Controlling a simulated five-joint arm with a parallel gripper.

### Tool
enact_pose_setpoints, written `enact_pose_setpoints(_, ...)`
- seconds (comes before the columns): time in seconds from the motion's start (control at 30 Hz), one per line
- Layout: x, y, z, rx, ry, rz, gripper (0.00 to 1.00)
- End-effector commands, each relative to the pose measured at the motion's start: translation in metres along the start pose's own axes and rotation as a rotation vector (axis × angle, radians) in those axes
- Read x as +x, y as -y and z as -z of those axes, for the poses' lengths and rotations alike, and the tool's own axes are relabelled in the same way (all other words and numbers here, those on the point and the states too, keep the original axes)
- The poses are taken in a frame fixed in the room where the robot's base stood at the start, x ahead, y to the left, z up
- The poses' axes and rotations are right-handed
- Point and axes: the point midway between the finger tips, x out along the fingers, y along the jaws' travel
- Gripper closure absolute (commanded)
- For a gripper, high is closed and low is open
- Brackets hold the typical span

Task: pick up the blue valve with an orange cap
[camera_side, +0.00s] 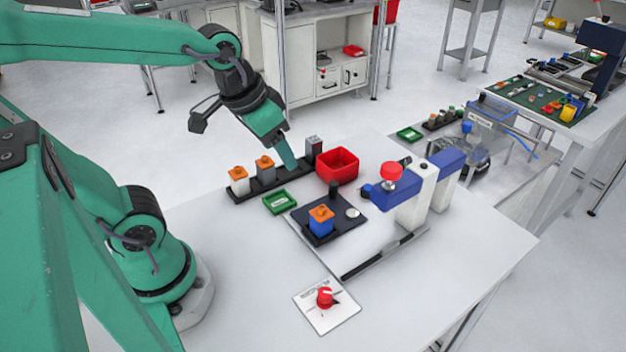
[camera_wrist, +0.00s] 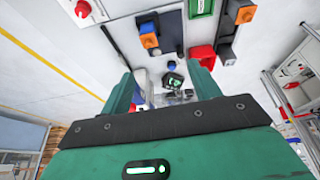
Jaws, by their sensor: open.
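The blue valve with an orange cap (camera_side: 321,221) stands upright on a dark plate (camera_side: 347,226) at the middle of the table. It also shows near the top of the wrist view (camera_wrist: 149,36). My gripper (camera_side: 287,158) is open and empty, behind and to the left of the valve in the side view, above the black rack (camera_side: 247,193). In the wrist view both green fingers (camera_wrist: 163,82) are apart with nothing held between them. In the side view the two fingers overlap.
The rack holds a white and a grey valve with orange caps (camera_side: 265,169) and a dark block (camera_side: 314,149). A red bin (camera_side: 338,166) and a green tray (camera_side: 280,202) are nearby. A blue-and-white device (camera_side: 408,200) stands right; a red knob (camera_side: 325,297) is in front.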

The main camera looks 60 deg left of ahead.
Motion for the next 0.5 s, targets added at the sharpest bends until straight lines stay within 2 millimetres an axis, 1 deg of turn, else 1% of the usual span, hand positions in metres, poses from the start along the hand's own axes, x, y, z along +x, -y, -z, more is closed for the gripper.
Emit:
enact_pose_setpoints(0.03, 0.007, -0.002, 0.004, 0.000, 0.026, -0.001, 0.38)
enact_pose_setpoints(0.2, 0.030, -0.006, 0.015, -0.004, 0.098, -0.003, 0.38)
enact_pose_setpoints(0.37, 0.053, -0.011, 0.023, -0.007, 0.166, -0.002, 0.38)
enact_pose_setpoints(0.5, 0.076, -0.016, 0.029, -0.009, 0.223, 0.000, 0.38)
